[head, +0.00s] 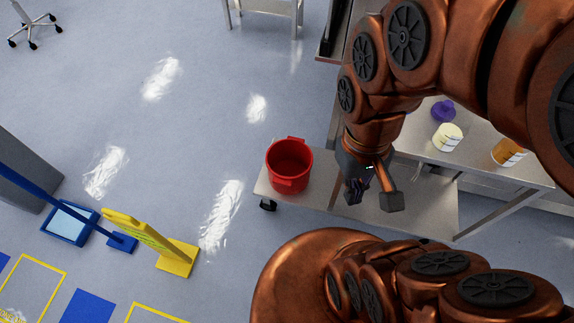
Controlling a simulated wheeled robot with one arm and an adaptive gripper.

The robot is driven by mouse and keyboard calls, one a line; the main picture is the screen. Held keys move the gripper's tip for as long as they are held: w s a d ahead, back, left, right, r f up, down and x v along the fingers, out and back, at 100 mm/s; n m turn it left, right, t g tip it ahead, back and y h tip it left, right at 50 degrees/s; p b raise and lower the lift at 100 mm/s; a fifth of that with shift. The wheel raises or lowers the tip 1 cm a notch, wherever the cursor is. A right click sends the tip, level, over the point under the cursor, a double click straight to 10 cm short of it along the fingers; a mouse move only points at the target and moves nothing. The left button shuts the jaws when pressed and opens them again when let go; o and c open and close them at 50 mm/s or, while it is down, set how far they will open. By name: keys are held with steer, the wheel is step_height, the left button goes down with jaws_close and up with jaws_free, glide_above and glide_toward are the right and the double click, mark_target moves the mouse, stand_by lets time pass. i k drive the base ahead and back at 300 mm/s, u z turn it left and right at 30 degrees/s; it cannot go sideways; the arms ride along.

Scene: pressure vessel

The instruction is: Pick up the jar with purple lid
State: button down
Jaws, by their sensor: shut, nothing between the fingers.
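The purple-lidded jar (443,110) is on the metal table at the right, partly beside my copper arm. Mostly its purple top shows, and its body is hard to make out. My gripper (372,194) hangs to the left of and below the jar in the picture, apart from it, over the lower shelf of the table. It is shut and holds nothing.
A cream-coloured jar (447,138) stands close to the purple-lidded jar, and an orange jar (508,152) is farther right. A red bucket (289,166) sits on the lower shelf (428,198). A yellow floor sign (150,240) stands at the left. Open floor lies left of the bucket.

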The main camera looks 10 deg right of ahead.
mark_target(453, 128)
steer(key=z, duration=0.85)
steer(key=k, duration=0.25)
steer(key=z, duration=0.65)
steer(key=i, duration=0.3)
steer(key=u, duration=2.45)
steer(key=k, duration=1.4)
steer(key=z, duration=0.1)
